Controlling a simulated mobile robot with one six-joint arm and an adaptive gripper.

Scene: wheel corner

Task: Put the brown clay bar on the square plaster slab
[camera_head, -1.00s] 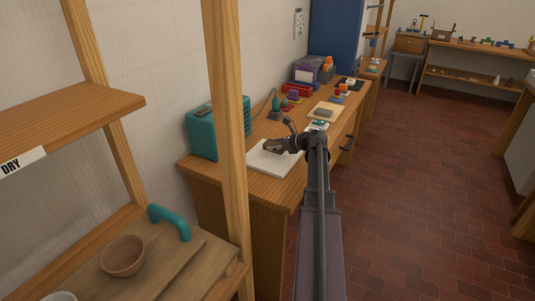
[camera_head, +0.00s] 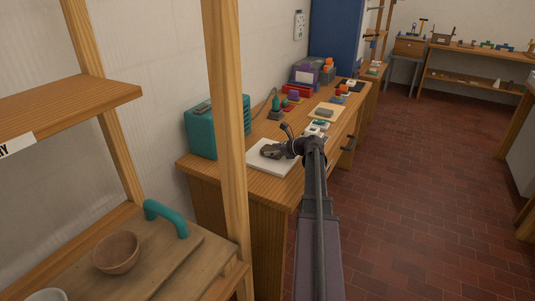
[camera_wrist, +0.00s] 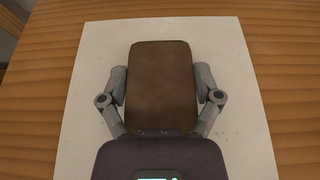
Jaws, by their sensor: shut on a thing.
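The brown clay bar (camera_wrist: 161,85) is between the two fingers of my gripper (camera_wrist: 161,88) in the wrist view, with a finger against each long side. In the head view my gripper (camera_head: 272,151) is low over the square plaster slab (camera_head: 285,167) on the wooden bench, and the bar is small and mostly hidden there. The pale slab (camera_wrist: 85,120) surrounds the bar on all visible sides in the wrist view. I cannot tell whether the bar touches the slab.
A teal box (camera_head: 217,127) stands behind the slab, to its left. A beige board with a grey block (camera_head: 324,113) and small coloured things lie farther along the bench. A wooden shelf post (camera_head: 226,150) stands in the left foreground, near a clay bowl (camera_head: 117,252).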

